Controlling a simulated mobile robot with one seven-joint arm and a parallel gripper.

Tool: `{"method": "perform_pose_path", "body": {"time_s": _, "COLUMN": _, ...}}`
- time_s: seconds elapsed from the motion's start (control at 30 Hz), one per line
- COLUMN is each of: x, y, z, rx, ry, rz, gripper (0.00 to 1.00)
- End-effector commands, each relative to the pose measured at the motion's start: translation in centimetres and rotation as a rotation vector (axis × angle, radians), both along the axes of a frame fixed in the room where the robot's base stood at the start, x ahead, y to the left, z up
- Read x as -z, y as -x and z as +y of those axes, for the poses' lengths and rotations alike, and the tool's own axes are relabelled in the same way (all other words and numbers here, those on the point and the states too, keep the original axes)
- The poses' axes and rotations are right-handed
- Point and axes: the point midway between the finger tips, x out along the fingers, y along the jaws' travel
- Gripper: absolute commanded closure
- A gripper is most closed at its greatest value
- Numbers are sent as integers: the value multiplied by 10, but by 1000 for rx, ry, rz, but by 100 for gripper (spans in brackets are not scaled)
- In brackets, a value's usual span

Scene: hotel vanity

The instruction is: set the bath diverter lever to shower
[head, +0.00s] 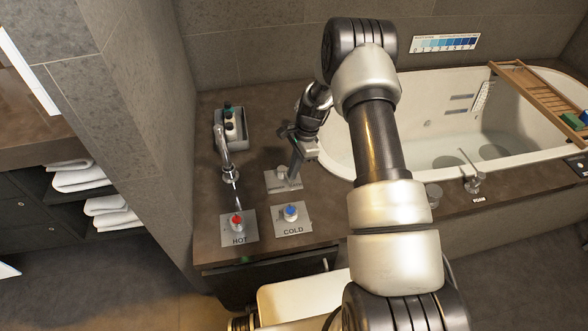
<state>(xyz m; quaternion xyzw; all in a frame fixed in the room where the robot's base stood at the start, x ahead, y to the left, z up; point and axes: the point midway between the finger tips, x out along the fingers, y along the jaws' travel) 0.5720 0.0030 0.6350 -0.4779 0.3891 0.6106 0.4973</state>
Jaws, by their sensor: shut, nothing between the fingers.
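A small metal plate (271,187) on the brown deck, behind the cold knob, carries a short pale fitting (282,173). It appears to be the diverter. My gripper (293,176) points down over this plate, its fingers shut and empty at the fitting's right side. I cannot tell whether they touch it. The fingers partly hide the fitting, so the lever's direction and any label on the plate are unclear.
A red HOT knob (237,223) and a blue COLD knob (291,213) stand in front. A spout (226,160) and a bottle tray (218,130) are to the left. The white bathtub (345,160) is right, with a FOAM tap (472,183) on its front ledge.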

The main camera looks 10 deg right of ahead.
Motion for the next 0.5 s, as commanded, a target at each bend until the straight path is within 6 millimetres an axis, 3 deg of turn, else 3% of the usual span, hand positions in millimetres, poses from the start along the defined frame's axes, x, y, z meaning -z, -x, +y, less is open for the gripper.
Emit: {"method": "perform_pose_path", "body": {"time_s": 0.5, "x": -1, "y": 9, "z": 14, "rx": 315, "ry": 0, "rz": 2, "gripper": 100}}
